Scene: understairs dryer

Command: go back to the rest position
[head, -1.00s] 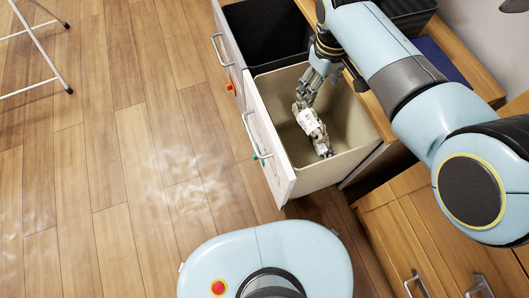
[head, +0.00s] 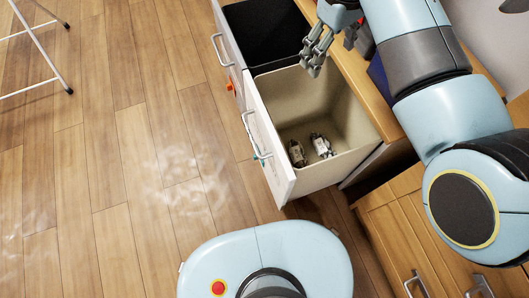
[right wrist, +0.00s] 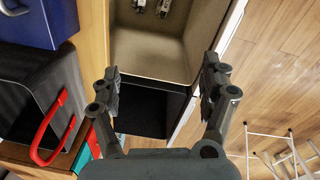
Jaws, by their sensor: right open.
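My right gripper (head: 317,48) is open and empty. In the head view it is above the far right rim of the beige bin (head: 345,107) in the pulled-out drawer. In the right wrist view its two fingers (right wrist: 160,90) are spread wide with nothing between them. Two small whitish-grey objects lie on the bin floor, a left one (head: 297,153) and a right one (head: 321,145). They show only partly at the top of the right wrist view. My left gripper is not in view.
A black bin (head: 265,35) sits behind the beige one. A wooden counter (head: 350,75) runs along their right side. In the right wrist view a dark box with a red handle (right wrist: 50,140) and a blue box (right wrist: 35,22) stand on the left.

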